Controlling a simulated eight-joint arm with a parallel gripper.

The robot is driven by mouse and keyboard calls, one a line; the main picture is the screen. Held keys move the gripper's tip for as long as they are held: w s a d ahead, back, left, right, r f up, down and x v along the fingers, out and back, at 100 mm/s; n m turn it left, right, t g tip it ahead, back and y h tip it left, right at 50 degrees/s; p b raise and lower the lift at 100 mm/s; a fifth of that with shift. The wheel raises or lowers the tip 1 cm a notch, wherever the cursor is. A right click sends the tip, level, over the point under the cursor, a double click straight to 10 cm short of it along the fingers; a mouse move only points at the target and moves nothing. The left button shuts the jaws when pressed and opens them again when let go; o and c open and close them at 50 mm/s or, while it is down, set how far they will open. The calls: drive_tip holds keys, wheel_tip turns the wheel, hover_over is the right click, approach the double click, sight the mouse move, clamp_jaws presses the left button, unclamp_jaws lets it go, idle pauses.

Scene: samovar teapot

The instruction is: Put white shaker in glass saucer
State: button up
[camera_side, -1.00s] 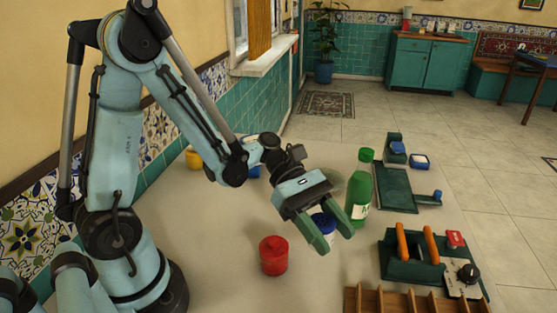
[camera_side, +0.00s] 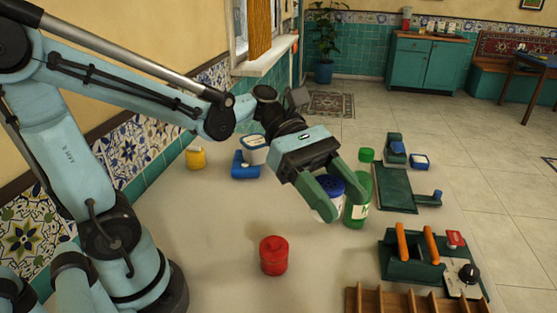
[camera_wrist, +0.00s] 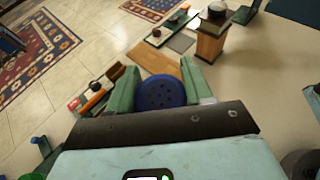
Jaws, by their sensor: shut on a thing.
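My gripper (camera_side: 343,204) is shut on the white shaker (camera_side: 328,212), which has a blue lid with holes. The fingers are on either side of it, and it is close in front of the green bottle in the side view. In the wrist view my gripper (camera_wrist: 158,72) has the round blue lid of the shaker (camera_wrist: 160,93) between its fingers. I cannot make out the glass saucer now; the gripper and shaker may hide it.
A green bottle (camera_side: 357,212) stands just right of the gripper. A red canister (camera_side: 273,255) stands in front. A yellow pot (camera_side: 195,158), a white tub (camera_side: 254,150) and a blue object (camera_side: 243,167) are at the back left. A dark green device (camera_side: 408,262) with orange handles is at right.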

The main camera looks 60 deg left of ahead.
drive_tip(key=shift+r, duration=0.9)
drive_tip(key=w+a+n+t+y, duration=0.4)
drive_tip(key=w+a+n+t, duration=0.5)
drive_tip(key=w+a, duration=1.55)
drive_tip(key=shift+a+f, duration=0.15)
drive_tip(key=shift+f, duration=10.1)
drive_tip(key=shift+f, duration=0.15)
drive_tip(key=o, duration=1.1)
